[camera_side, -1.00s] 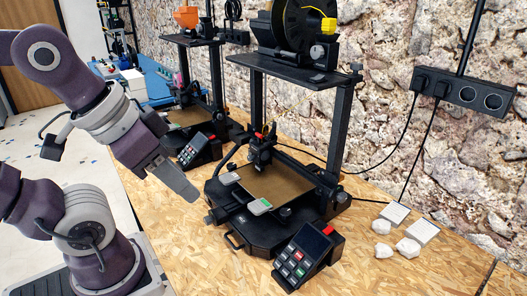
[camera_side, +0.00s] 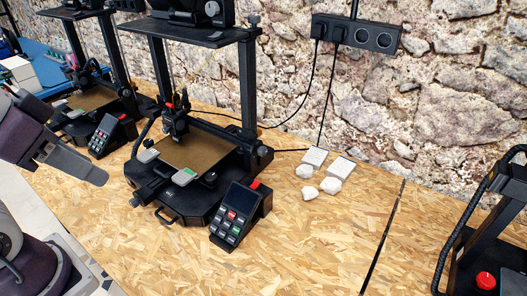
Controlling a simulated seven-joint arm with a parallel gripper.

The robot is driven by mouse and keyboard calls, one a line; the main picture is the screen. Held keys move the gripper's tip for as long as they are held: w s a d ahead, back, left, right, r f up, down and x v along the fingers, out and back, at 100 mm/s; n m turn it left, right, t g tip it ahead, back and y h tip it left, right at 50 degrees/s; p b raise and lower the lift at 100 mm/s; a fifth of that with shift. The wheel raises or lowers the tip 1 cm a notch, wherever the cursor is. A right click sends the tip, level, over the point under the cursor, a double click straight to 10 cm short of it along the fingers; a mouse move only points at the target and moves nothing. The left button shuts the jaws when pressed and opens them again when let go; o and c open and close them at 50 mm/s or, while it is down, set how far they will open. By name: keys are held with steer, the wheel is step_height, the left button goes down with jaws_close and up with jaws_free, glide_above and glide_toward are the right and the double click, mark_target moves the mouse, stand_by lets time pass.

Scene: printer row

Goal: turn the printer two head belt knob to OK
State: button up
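The middle printer (camera_side: 248,90) is black with a brown bed (camera_side: 205,148) and a keypad panel (camera_side: 240,213) in front. A second black printer (camera_side: 75,43) stands behind it to the left, and part of a third (camera_side: 462,262) shows at the lower right. No number is readable on them. A dark knob-like part (camera_side: 262,152) sits by the middle printer's right upright; I cannot tell whether it is the head belt knob, and no setting is readable. My gripper (camera_side: 98,178) is at the left, apart from the middle printer; its finger gap does not show.
White lumps and square tiles (camera_side: 314,157) lie right of the middle printer. A power strip (camera_side: 356,34) with cables hangs on the stone wall. The chipboard table (camera_side: 320,240) is clear in front, with a dark seam (camera_side: 385,235) at the right.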

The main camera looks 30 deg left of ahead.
stand_by(0.3)
steer(key=shift+o, duration=1.4)
steer(key=shift+w, duration=0.1)
steer(key=n+g, duration=0.2)
steer(key=n, duration=1.6)
glide_above(263, 149)
steer(key=s, duration=0.3)
step_height(263, 149, down, 14)
steer(key=x, duration=0.7)
steer(key=shift+w, duration=0.2)
steer(key=shift+w+f, duration=0.1)
steer(key=shift+f, duration=0.15)
jaws_close()
